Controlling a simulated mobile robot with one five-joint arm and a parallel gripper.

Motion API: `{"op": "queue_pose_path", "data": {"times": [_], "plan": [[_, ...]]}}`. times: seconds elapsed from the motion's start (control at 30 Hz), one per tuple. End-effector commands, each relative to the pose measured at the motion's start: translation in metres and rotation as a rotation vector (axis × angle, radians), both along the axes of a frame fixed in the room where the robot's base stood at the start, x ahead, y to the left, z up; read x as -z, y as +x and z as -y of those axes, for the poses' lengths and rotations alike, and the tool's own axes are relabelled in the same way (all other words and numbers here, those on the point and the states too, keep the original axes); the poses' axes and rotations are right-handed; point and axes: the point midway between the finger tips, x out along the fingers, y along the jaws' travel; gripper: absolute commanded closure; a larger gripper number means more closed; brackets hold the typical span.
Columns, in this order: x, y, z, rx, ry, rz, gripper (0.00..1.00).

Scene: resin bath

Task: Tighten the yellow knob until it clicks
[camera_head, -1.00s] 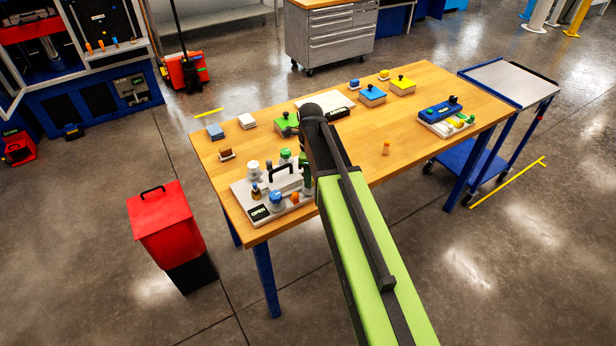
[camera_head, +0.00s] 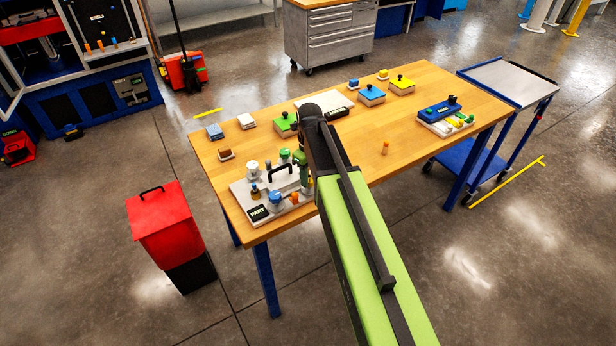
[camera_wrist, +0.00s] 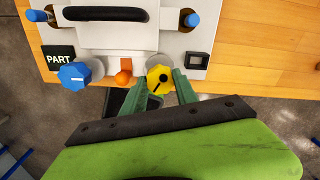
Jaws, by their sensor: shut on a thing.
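The yellow knob (camera_wrist: 160,78) has a dark pointer mark on its top and sits at the near edge of a pale fixture (camera_wrist: 110,45). My gripper (camera_wrist: 163,84) has its two green fingers on either side of the knob and is shut on it. In the head view, the fixture (camera_head: 245,191) is at the table's near left corner. There my arm hides the knob, and my gripper (camera_head: 303,176) shows only in part. A black display (camera_wrist: 59,57) on the fixture reads PART, also in the head view (camera_head: 258,212).
A black handle (camera_wrist: 104,14) spans the fixture. Several coloured blocks lie along the table's far side. A red bin (camera_head: 167,225) stands on the floor left of the table (camera_head: 350,165).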

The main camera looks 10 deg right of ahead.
Motion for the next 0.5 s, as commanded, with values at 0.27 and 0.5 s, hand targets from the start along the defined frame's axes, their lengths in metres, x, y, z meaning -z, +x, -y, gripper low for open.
{"op": "queue_pose_path", "data": {"times": [0.27,0.5], "plan": [[0.0002,-0.0028,0.0006,0.001,-0.002,-0.007,1.0],[0.0001,-0.0018,-0.0001,-0.001,-0.001,-0.004,0.43]]}}
